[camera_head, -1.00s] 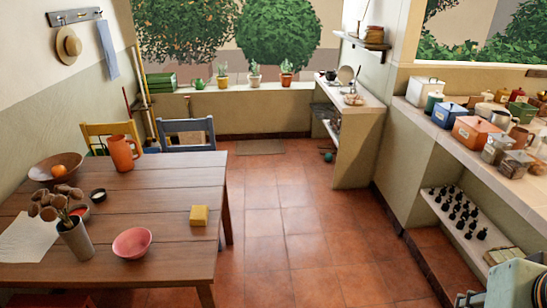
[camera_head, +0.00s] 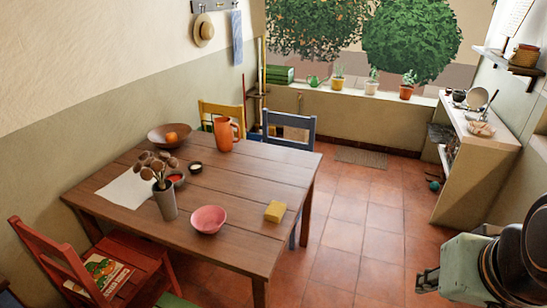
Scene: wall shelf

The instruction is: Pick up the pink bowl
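The pink bowl (camera_head: 208,220) stands upright and looks empty, near the front edge of the wooden table (camera_head: 240,170). My gripper (camera_head: 427,281) is low at the right of the picture, over the floor and well to the right of the table. It is far from the bowl and touches nothing that I can see. Its fingers are small and seen from the side, so I cannot tell whether they are open or shut.
An orange pitcher (camera_head: 224,135) and brown bowl (camera_head: 170,136) stand farther back. A red chair (camera_head: 130,262) is at front left. Tiled floor (camera_head: 350,230) is clear right of the table.

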